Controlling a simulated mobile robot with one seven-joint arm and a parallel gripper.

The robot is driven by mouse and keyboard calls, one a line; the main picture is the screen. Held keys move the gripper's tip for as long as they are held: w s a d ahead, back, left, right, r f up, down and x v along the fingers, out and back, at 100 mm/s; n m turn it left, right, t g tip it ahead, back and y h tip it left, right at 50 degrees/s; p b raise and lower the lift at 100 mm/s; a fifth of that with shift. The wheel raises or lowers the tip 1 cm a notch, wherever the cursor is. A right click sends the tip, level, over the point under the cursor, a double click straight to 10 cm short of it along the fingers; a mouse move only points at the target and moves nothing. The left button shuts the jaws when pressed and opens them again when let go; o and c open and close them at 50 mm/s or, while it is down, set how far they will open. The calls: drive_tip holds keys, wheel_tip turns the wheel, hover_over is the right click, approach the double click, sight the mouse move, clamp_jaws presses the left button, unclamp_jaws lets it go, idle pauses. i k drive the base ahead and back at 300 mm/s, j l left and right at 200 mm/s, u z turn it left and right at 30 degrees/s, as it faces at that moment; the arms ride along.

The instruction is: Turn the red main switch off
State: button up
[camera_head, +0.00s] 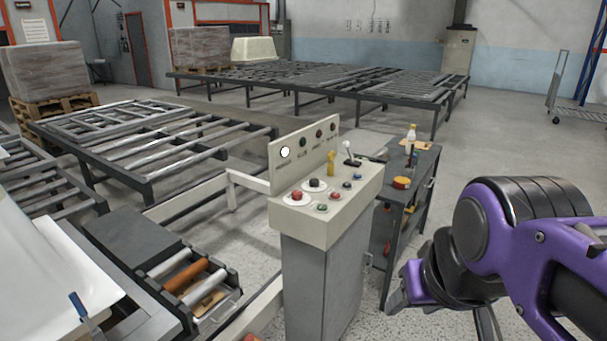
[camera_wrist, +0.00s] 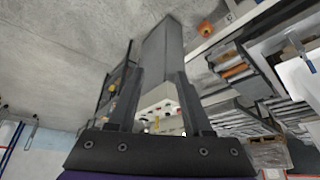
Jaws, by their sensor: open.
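A grey control console (camera_head: 326,285) with a cream top stands in the middle of the head view. Its sloped face carries a red knob (camera_head: 297,195) on a round white plate, which looks like the main switch; its exact setting is too small to read. A black knob (camera_head: 315,184) on a similar plate is beside it. My gripper (camera_head: 404,292) is at the right of the console, apart from it. In the wrist view, my gripper (camera_wrist: 158,85) has its fingers spread with nothing between them, and the console's cream panel (camera_wrist: 160,97) shows upside down beyond them.
A lever with a white knob (camera_head: 349,147) and a yellow part (camera_head: 331,168) stick up from the console. A dark cart (camera_head: 412,190) with a bottle (camera_head: 411,135) stands just right of it. A roller unit (camera_head: 190,280) is at left.

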sight(297, 195)
drive_tip(key=i+l+z, duration=0.2)
drive_tip(key=i, duration=0.85)
drive_tip(key=l+z, duration=0.45)
drive_tip(key=k+l, duration=0.05)
drive_tip(key=l, duration=0.05)
